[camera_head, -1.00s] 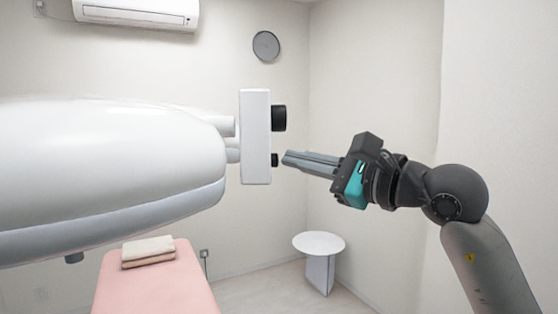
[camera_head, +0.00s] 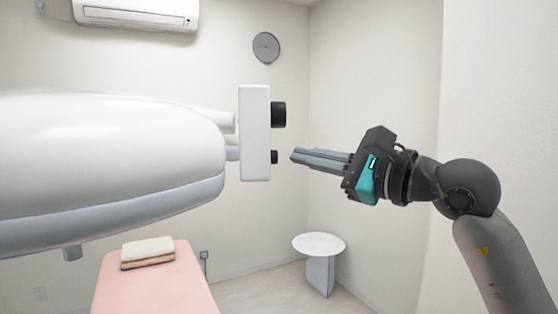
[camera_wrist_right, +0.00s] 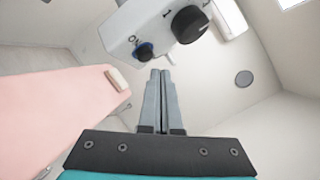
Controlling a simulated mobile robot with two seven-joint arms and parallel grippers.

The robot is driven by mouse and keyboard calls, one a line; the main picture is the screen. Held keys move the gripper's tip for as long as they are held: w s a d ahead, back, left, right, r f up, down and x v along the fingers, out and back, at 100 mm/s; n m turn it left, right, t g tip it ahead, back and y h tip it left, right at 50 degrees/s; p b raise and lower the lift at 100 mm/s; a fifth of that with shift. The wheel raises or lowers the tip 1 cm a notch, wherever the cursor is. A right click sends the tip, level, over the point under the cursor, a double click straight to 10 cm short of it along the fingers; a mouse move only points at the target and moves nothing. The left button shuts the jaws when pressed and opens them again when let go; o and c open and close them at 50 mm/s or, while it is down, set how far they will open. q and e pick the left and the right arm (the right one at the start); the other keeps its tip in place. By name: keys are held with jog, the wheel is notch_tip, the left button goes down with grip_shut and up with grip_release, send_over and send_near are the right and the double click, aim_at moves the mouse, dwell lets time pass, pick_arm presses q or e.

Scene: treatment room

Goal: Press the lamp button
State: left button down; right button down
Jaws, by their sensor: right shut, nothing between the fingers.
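The white lamp head (camera_head: 110,150) hangs at the left in the head view. A white control box (camera_head: 255,135) sits at its right end. A large black knob (camera_head: 279,115) and, below it, a small dark button (camera_head: 274,157) stick out from its right face. My right gripper (camera_head: 293,155) is shut and empty, pointing left at the button's height with a small visible gap. In the right wrist view, my shut fingertips (camera_wrist_right: 161,72) are near the button (camera_wrist_right: 145,50), which looks dark blue, and the black knob (camera_wrist_right: 189,24). My left gripper is out of view.
A pink treatment bed (camera_head: 155,285) with folded towels (camera_head: 148,250) stands below the lamp. A small round white table (camera_head: 319,244) is on the floor beyond. A wall clock (camera_head: 266,47) and air conditioner (camera_head: 140,12) are on the back wall. The space around my right gripper is clear.

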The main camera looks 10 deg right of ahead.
jog(key=d+b, duration=0.1)
jog(key=d, duration=0.3)
jog(key=d+b, duration=0.1)
jog(key=d, duration=0.1)
jog(key=shift+s+b, duration=0.3)
dwell(1.3)
